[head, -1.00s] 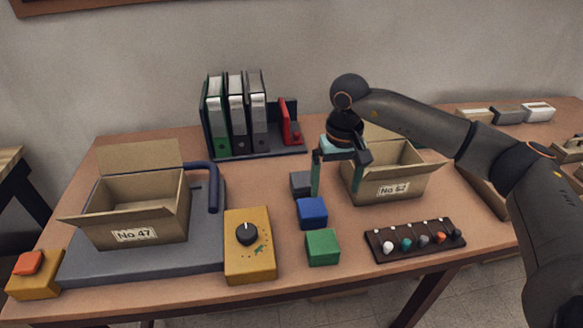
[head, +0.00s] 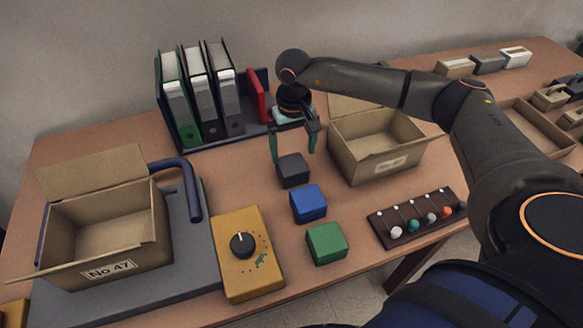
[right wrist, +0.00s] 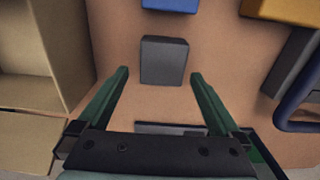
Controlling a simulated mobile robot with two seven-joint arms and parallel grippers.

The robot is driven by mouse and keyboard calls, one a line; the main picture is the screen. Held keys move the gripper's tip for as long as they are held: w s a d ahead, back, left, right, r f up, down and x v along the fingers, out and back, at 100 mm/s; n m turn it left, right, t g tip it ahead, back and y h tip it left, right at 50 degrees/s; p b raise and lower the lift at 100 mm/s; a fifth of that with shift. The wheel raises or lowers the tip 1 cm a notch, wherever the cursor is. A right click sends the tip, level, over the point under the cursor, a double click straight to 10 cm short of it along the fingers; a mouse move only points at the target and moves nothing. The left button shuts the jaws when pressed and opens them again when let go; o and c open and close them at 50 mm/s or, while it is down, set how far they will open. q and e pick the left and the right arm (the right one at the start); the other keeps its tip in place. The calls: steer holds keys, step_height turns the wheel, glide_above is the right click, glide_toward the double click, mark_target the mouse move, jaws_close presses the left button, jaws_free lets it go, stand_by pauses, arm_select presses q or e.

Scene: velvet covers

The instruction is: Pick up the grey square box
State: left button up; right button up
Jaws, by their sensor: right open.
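The grey square box (head: 293,170) is a small dark grey block on the table, behind the blue box (head: 308,203). My right gripper (head: 293,158) is open and empty, with its fingers pointing down above and just behind the grey box in the head view. In the right wrist view the grey box (right wrist: 164,60) lies ahead of the fingertips of the right gripper (right wrist: 160,74), between their lines and apart from both. My left gripper is not in view.
A green box (head: 326,243) stands in front of the blue one. An open cardboard box (head: 380,165) is close on the right, and another (head: 110,235) on the left. Binders (head: 205,95) stand behind. A yellow dial box (head: 247,270) and a knob panel (head: 415,222) are in front.

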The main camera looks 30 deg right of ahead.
mark_target(292, 164)
steer(key=shift+a+f+p, duration=0.2)
steer(key=shift+f+p, duration=0.25)
steer(key=shift+f, duration=2.5)
steer(key=c, duration=1.2)
steer(key=shift+r, duration=0.2)
steer(key=shift+c, duration=0.2)
